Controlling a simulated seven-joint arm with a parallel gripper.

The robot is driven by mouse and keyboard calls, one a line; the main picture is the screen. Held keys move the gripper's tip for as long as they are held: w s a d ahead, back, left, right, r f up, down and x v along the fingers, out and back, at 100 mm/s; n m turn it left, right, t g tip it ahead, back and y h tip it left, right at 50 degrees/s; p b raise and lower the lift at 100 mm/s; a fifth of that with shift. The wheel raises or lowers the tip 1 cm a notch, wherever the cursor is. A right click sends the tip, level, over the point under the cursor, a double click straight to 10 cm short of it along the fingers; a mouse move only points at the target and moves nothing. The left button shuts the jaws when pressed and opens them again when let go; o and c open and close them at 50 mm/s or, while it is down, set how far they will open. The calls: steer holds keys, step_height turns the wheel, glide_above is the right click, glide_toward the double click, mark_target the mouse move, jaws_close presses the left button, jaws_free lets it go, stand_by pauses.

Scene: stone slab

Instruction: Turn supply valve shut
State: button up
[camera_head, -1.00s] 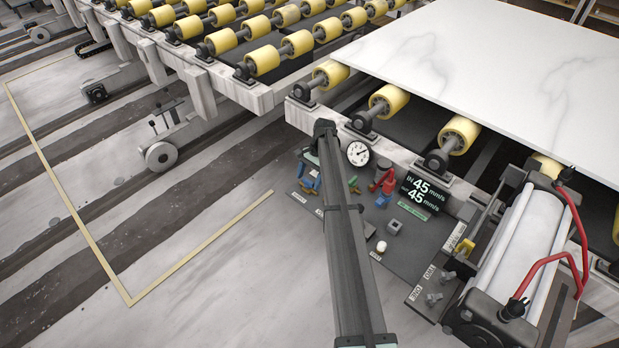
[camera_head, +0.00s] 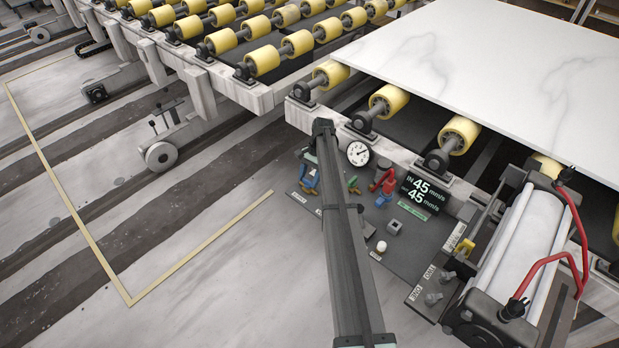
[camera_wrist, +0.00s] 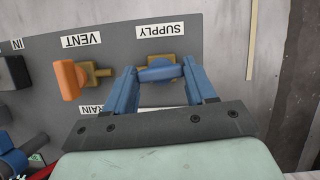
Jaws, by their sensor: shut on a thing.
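The supply valve's blue handle (camera_wrist: 158,73) is on the grey panel (camera_wrist: 215,85), just below the upside-down SUPPLY label, with a brass-coloured body behind it. My gripper (camera_wrist: 160,75) is shut on this handle, with one blue finger at each end of it. In the head view my gripper (camera_head: 309,183) shows only in part at the panel's left end. My arm link covers much of the area around it, and the valve cannot be clearly told from the fingers there.
The vent valve's orange handle (camera_wrist: 69,80) is close to the left of my gripper in the wrist view. A dial gauge (camera_head: 358,153), a red handle (camera_head: 383,180) and a speed display (camera_head: 425,190) stand along the panel.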

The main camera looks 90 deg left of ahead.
steer(key=n, duration=0.2)
steer(key=n+t, duration=0.1)
steer(key=n, duration=0.1)
steer(key=shift+s+a+t+h, duration=0.1)
steer(key=shift+s+t+h, duration=0.05)
steer(key=shift+t+h, duration=0.2)
steer(key=n+t, duration=0.1)
steer(key=n, duration=0.3)
steer(key=shift+s+n+t, duration=0.1)
steer(key=shift+n+t, duration=0.25)
steer(key=shift+n, duration=0.05)
steer(key=n, duration=0.2)
steer(key=n+t, duration=0.1)
steer(key=n, duration=0.1)
steer(key=shift+s+t, duration=0.1)
steer(key=shift+t, duration=0.2)
steer(key=shift+s+n+t+y, duration=0.1)
steer(key=shift+n+t+y, duration=0.45)
steer(key=shift+n, duration=1.45)
steer(key=o, duration=1)
steer(key=shift+o, duration=0.2)
steer(key=v, duration=1.3)
steer(key=shift+s+r, duration=0.2)
steer(key=shift+r, duration=0.2)
